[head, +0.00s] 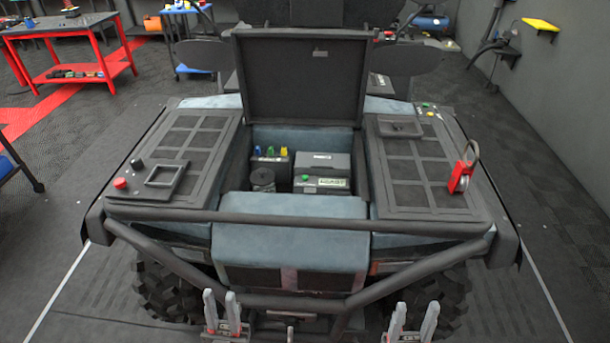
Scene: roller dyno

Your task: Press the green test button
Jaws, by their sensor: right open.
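A small green button (430,114) sits at the far end of the vehicle's right deck, beside a yellow one (426,105). Which of these is the test button I cannot tell. My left gripper (220,296) is at the bottom of the view, its two fingers upright with a narrow gap and nothing between them. My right gripper (414,310) is at the bottom right, open and empty. Both are in front of the vehicle, well short of either green part.
A dark front bar (300,217) crosses between the grippers and the deck. The bay's lid (300,80) stands raised. A red shackle (460,178) is on the right deck; a red button (120,183) and black knob (136,163) are on the left. A red table (70,50) stands behind left.

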